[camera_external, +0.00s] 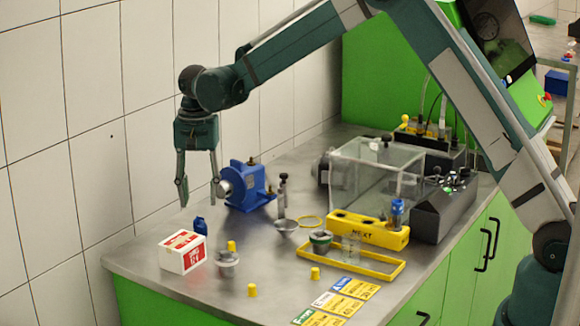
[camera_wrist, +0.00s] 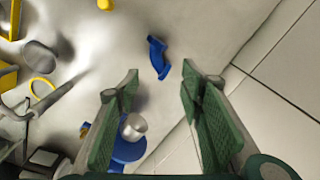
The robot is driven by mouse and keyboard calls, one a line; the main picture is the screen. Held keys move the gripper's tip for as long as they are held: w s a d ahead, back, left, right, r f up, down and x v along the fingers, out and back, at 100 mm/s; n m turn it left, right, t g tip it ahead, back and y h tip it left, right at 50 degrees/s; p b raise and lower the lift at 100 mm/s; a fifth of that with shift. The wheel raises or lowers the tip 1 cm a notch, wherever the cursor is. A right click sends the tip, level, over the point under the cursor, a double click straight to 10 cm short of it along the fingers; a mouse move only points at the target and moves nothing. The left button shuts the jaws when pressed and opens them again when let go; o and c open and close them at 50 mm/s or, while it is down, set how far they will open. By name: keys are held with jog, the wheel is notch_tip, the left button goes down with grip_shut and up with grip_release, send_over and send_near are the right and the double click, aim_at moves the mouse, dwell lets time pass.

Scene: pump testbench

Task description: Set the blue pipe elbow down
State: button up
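The blue pipe elbow (camera_external: 200,226) rests on the metal table just behind a white and red box in the external view. It also shows in the wrist view (camera_wrist: 157,57), lying apart from the fingers, with bare table around it. My gripper (camera_external: 200,196) hangs pointing down above the table's wall side, over the elbow. Its two green-padded fingers (camera_wrist: 160,80) are spread wide with nothing between the tips. The elbow's lower part is hidden by the box in the external view.
A blue pump (camera_external: 247,188) with a metal shaft end stands close right of my gripper. The white and red box (camera_external: 183,251), a grey cup (camera_external: 227,264) and yellow caps (camera_external: 252,290) stand near the elbow. A yellow tray (camera_external: 375,273) lies right. The tiled wall is close on the left.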

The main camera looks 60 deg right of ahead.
jog(key=shift+r, duration=2.3)
jog(key=shift+r, duration=0.1)
jog(key=s+a+r+n+t, duration=0.2)
jog(key=s+a+r+n, duration=0.1)
jog(key=s+r, duration=0.9)
jog(key=s+a+r+n+t, duration=0.1)
jog(key=s+a+r+n, duration=0.25)
jog(key=s+r, duration=0.8)
jog(key=s+a+f+n+t, duration=0.1)
jog(key=s+f, duration=0.1)
jog(key=s, duration=0.8)
jog(key=s+a+f+n+t, duration=0.1)
jog(key=s+a+f+n, duration=0.1)
jog(key=s, duration=0.9)
jog(key=s+a+f+n+t, duration=0.1)
jog(key=s+n+t, duration=0.1)
jog(key=s, duration=0.8)
jog(key=shift+s+a+f, duration=0.35)
jog(key=shift+s+f, duration=0.05)
